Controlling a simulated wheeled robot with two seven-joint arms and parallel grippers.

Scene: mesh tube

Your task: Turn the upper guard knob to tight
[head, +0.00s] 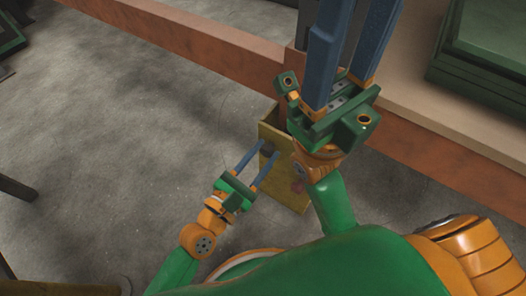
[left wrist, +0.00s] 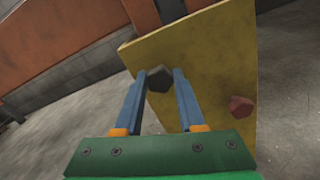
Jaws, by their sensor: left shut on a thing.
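A yellow panel (head: 270,132) stands on the floor near the middle of the head view and fills the centre of the left wrist view (left wrist: 215,50). A dark grey faceted knob (left wrist: 159,79) sits on its upper part, and a red knob (left wrist: 241,108) sits lower on the same face. My left gripper (head: 268,151) has its blue fingers on either side of the dark knob and is shut on it. My right gripper (head: 350,45) is raised in front of the panel's right side, fingers apart; its fingertips are out of frame.
An orange-brown beam (head: 200,42) runs behind the panel. A pale ledge with dark green slabs (head: 482,45) is at the upper right. Grey concrete floor (head: 120,130) is open to the left. My right arm hides part of the panel.

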